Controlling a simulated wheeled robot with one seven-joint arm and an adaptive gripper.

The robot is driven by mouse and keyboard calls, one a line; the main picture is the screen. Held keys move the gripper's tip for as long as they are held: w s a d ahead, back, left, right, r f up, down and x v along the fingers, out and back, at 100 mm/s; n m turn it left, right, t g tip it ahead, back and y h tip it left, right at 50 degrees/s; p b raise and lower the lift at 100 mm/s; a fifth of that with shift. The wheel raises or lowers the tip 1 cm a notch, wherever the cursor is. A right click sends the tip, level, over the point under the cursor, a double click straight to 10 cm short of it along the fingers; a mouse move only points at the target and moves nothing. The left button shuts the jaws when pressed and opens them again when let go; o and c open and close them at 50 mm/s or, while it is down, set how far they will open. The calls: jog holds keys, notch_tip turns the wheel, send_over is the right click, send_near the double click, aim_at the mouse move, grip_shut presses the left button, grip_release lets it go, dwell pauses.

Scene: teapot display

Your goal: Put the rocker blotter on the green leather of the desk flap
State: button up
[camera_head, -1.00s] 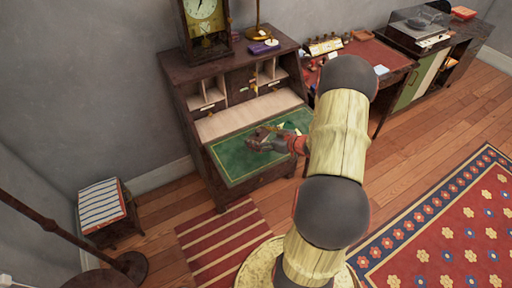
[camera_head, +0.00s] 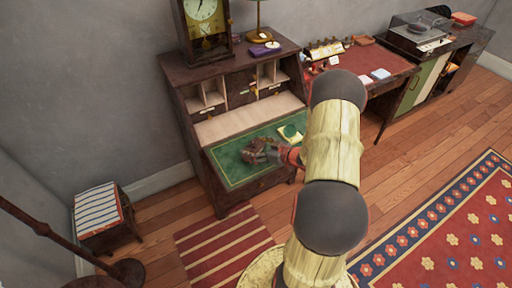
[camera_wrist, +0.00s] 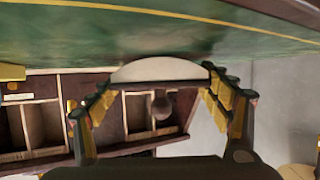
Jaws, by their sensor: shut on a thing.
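My gripper (camera_head: 260,151) is low over the green leather (camera_head: 232,170) of the open desk flap, near the leather's middle. In the wrist view my gripper (camera_wrist: 158,88) is shut on the rocker blotter (camera_wrist: 160,71), with one finger at each side. The blotter shows a pale curved underside facing the green leather (camera_wrist: 120,35) and a round dark knob (camera_wrist: 161,107) on the other side. The blotter is close to the leather; I cannot tell whether it touches. In the head view the gripper hides most or all of the blotter.
Pigeonholes (camera_head: 212,93) stand behind the flap. A clock (camera_head: 207,25), a lamp and a purple item (camera_head: 264,49) are on top of the desk. The leather's left part is clear.

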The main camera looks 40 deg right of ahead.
jog(key=o, duration=1.4)
jog(key=shift+f, duration=0.1)
jog(key=shift+c, duration=0.2)
jog(key=shift+r, duration=0.35)
jog(key=p+v, duration=0.4)
jog(key=v, duration=0.8)
jog(key=w+d+r+g+h, duration=0.2)
jog(key=w+d+r+h, duration=0.1)
jog(key=w+r, duration=0.25)
notch_tip(320, 180, up, 11)
jog(key=g+h, duration=0.1)
jog(key=h, duration=0.2)
send_over(259, 145)
jog(key=s+a+r+m+g+h, duration=0.1)
jog(key=a+r, duration=0.5)
jog(key=r, duration=0.1)
jog(key=s+a+r+g+y, duration=0.2)
jog(key=s+a, duration=0.7)
jog(key=a, duration=0.4)
jog(key=s+a+r+g+y, duration=0.1)
jog(key=s+a+r+y, duration=0.1)
jog(key=s+a, duration=0.8)
jog(key=a+r, duration=0.1)
jog(key=a, duration=0.3)
jog(key=shift+s+a+r+m+g+y, duration=0.25)
jog(key=shift+a+m+g+y, duration=0.05)
jog(key=shift+m+g+y, duration=0.1)
